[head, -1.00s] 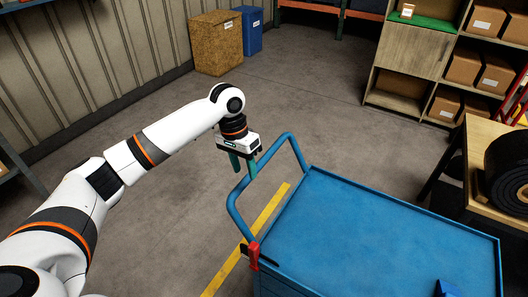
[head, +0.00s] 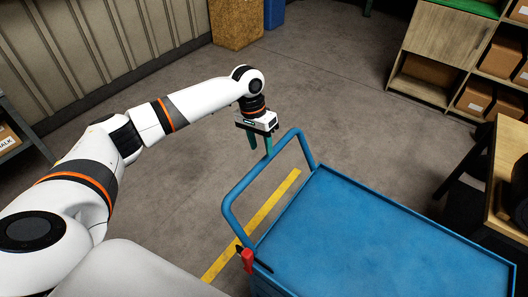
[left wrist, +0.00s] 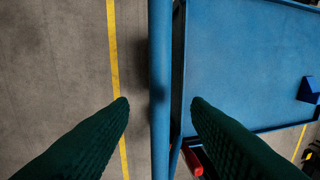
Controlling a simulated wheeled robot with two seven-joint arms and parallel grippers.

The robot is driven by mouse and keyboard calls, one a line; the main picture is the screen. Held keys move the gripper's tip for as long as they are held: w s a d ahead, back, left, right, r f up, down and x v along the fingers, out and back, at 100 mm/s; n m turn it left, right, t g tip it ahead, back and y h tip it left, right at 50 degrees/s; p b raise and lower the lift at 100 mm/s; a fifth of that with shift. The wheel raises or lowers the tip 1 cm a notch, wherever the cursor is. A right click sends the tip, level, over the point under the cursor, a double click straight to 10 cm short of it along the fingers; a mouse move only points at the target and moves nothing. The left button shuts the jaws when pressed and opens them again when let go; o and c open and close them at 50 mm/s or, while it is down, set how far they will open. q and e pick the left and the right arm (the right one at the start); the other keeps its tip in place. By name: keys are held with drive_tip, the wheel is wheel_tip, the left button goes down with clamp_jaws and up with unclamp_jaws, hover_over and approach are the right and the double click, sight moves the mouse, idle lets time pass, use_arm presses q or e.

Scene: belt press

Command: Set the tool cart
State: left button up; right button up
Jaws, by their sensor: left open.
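The blue tool cart (head: 385,230) stands at the lower right of the head view, its flat top edged by a low rim. Its blue tube handle (head: 232,190) rises at the left end. A red lever (head: 247,261) sits at the handle's near foot; it also shows in the left wrist view (left wrist: 192,160). My left gripper (head: 260,147) points down over the far part of the handle, open and empty. In the left wrist view the handle bar (left wrist: 160,85) runs between its two green fingers (left wrist: 160,102), apart from both. I cannot tell the height gap. My right gripper is not in view.
A blue block (left wrist: 311,90) lies on the cart top. A yellow floor line (head: 275,205) runs beside the cart. A wooden shelf with boxes (head: 440,60) and a wooden table (head: 508,170) stand at the right. The floor behind the cart is clear.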

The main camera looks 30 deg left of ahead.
sight(264, 158)
use_arm(q)
drive_tip(key=f, duration=0.4)
drive_tip(key=shift+w+d+p, duration=0.1)
drive_tip(key=shift+d+p, duration=0.3)
drive_tip(key=shift+d+f, duration=0.1)
drive_tip(key=shift+f, duration=0.35)
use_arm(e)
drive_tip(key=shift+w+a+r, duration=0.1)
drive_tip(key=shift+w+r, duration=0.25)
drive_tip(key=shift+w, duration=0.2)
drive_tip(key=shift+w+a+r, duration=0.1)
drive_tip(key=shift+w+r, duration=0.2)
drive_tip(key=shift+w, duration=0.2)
use_arm(q)
clamp_jaws()
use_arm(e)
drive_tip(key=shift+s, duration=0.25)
